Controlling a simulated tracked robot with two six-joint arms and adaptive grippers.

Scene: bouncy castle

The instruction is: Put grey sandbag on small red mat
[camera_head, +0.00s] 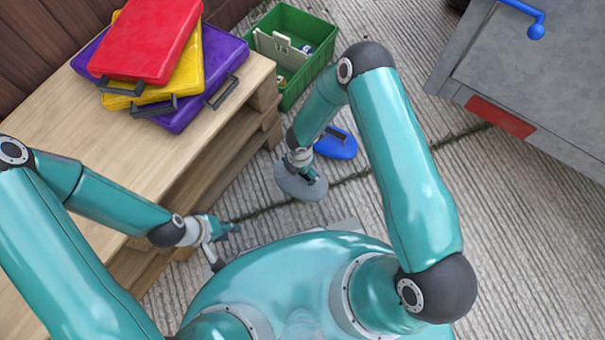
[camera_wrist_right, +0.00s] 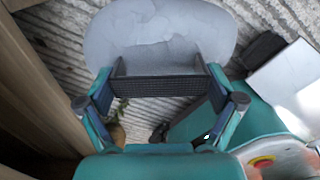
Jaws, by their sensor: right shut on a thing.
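The grey sandbag (camera_head: 300,186), a flat rounded disc with a dark handle, hangs from my right gripper (camera_head: 303,163) above the concrete floor beside the pallet. In the right wrist view the grey sandbag (camera_wrist_right: 160,32) fills the top middle, and my right gripper (camera_wrist_right: 160,90) is shut on its dark handle. The small red mat (camera_head: 147,40) lies on top of a stack at the far left, well away from the sandbag. My left gripper (camera_head: 229,244) is empty, its fingers spread, near the pallet's front edge.
The red mat rests on a yellow mat (camera_head: 187,78) and a larger purple mat (camera_head: 223,60) on the wooden pallets (camera_head: 100,150). A blue sandbag (camera_head: 340,146) lies on the floor. A green crate (camera_head: 312,27) stands behind, and a grey metal container (camera_head: 530,80) at right.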

